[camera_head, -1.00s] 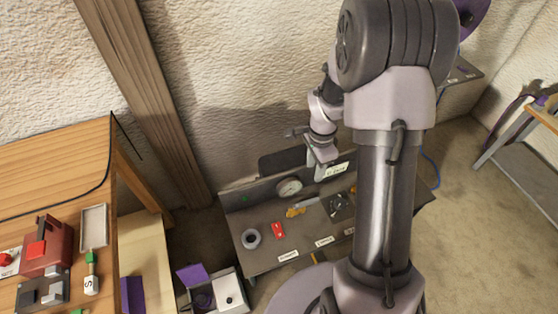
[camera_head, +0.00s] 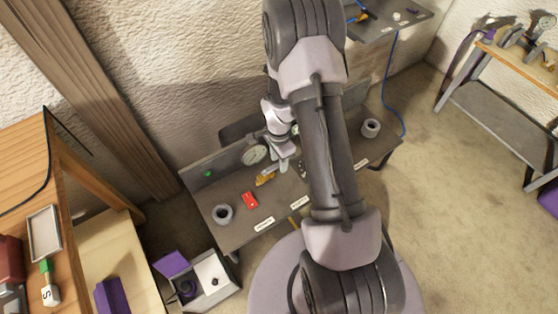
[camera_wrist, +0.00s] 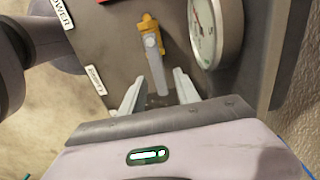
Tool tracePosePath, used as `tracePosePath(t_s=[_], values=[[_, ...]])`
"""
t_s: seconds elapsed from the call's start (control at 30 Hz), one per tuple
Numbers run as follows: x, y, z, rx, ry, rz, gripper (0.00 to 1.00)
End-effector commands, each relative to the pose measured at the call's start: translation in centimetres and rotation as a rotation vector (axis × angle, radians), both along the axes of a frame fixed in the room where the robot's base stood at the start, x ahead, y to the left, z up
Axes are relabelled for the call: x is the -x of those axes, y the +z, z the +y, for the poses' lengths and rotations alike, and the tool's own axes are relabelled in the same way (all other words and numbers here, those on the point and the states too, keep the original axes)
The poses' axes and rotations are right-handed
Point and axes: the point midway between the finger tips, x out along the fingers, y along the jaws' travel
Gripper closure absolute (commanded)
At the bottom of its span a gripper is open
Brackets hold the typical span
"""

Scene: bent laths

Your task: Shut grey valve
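The valve has a yellow body (camera_wrist: 151,26) and a long grey lever (camera_wrist: 156,72) in the wrist view. It is mounted on the dark panel bench (camera_wrist: 115,50), beside the round gauge. In the head view its yellow part (camera_head: 264,179) shows just left of my gripper (camera_head: 284,166). In the wrist view my gripper (camera_wrist: 157,92) is open, with one finger on each side of the lever's free end. I see gaps between the lever and both fingers. Whether the tips reach down to the lever's height I cannot tell.
The pressure gauge (camera_wrist: 204,30) stands close to the right finger. A red switch (camera_head: 249,200) and a grey ring (camera_head: 222,214) sit left on the bench; another grey ring (camera_head: 371,127) sits right. An open box (camera_head: 205,284) is on the floor. My arm hides the bench's middle.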

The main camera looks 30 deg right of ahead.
Motion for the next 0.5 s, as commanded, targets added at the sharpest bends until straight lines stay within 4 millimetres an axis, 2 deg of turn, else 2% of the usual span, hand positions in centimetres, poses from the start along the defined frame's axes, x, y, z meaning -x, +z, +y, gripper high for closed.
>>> tracePosePath(t_s=[0.1, 0.3, 0.5], values=[[0.0, 0.05, 0.0, 0.0, 0.0, 0.0, 0.64], [0.01, 0.05, 0.01, 0.0, 0.0, 0.0, 1.0], [0.01, 0.06, 0.01, 0.0, 0.0, 0.0, 1.0]])
